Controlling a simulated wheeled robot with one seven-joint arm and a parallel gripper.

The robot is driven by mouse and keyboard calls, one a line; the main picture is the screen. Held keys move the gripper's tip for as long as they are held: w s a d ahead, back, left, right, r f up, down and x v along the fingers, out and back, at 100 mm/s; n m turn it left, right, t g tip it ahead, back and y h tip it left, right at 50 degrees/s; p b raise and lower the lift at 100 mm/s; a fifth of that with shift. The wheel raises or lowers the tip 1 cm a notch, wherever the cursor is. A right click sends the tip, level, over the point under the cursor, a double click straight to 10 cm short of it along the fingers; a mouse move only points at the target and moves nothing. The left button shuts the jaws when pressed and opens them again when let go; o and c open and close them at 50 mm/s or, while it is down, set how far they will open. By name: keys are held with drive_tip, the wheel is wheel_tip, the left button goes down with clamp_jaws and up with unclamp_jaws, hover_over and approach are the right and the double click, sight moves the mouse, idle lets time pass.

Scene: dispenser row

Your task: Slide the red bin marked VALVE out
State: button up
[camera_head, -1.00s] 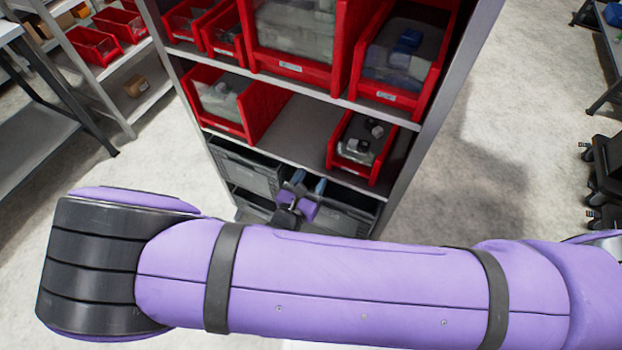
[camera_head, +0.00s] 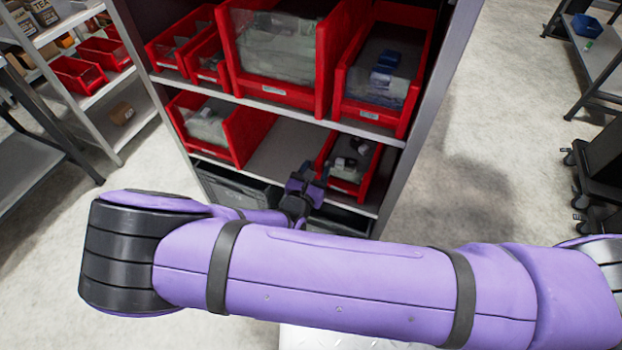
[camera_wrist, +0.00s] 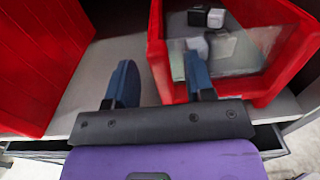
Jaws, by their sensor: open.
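A small red bin (camera_head: 362,180) with dark and light blocks inside sits at the right of the lower red-bin shelf. In the wrist view this bin (camera_wrist: 158,50) fills the upper right, with its clear front panel. No label reads clearly enough to tell which bin says VALVE. My gripper (camera_wrist: 160,78) is open and empty. Its left finger is outside the bin's left wall and its right finger overlaps the bin front. Contact with the wall cannot be told. In the head view my gripper (camera_head: 312,172) is at the bin's left front, and my arm hides part of the lower unit.
Another red bin (camera_head: 238,135) stands left on the same shelf, with bare shelf (camera_head: 280,150) between. Larger red bins (camera_head: 322,60) fill the shelf above. Grey drawers (camera_head: 235,190) lie below. A side rack (camera_head: 75,110) stands at left, and a dark cart (camera_head: 600,165) at right.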

drive_tip(key=shift+w+d, duration=0.1)
drive_tip(key=shift+w, duration=0.05)
clamp_jaws()
idle(0.4)
